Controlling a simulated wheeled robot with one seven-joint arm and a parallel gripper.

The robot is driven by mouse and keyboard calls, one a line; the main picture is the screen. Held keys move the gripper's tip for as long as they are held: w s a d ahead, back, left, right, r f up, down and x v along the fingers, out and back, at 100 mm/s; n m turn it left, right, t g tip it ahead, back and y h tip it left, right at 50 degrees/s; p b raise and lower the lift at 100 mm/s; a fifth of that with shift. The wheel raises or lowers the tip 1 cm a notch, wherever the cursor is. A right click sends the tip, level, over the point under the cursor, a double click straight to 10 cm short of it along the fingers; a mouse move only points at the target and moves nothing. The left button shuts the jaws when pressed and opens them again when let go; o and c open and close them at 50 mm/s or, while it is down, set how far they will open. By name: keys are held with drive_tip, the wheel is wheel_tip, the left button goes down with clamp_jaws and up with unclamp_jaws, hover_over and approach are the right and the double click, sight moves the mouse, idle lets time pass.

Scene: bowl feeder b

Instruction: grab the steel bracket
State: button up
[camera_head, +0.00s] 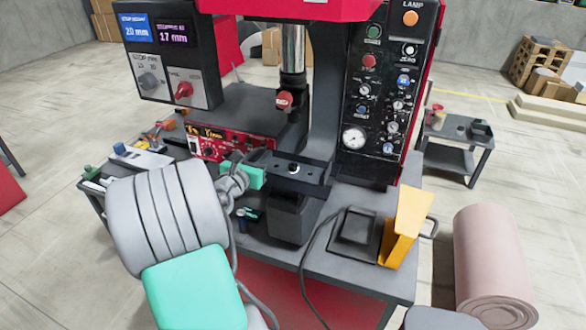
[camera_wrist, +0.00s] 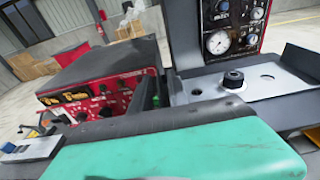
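No part stands out clearly as the steel bracket. A flat grey metal plate with holes and a black knob (camera_wrist: 222,96) lies on the press bed in the wrist view; I cannot tell if it is the bracket. In the head view the same dark bed with the knob (camera_head: 310,172) sits under the press ram. My gripper (camera_head: 254,176), with a teal part, is at the left end of this bed, very close to it. In the wrist view a teal part of my gripper fills the foreground. The fingertips are hidden, and nothing held is visible.
The red press control box (camera_head: 222,143) stands just left of my gripper. The ram (camera_head: 292,100) hangs above the bed. A gauge panel (camera_head: 378,100) rises at the right. A yellow-orange bracket-shaped block (camera_head: 405,228) and a dark tray (camera_head: 355,232) are on the table's right.

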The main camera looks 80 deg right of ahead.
clamp_jaws()
idle(0.3)
drive_tip(key=shift+r, duration=0.15)
idle(0.7)
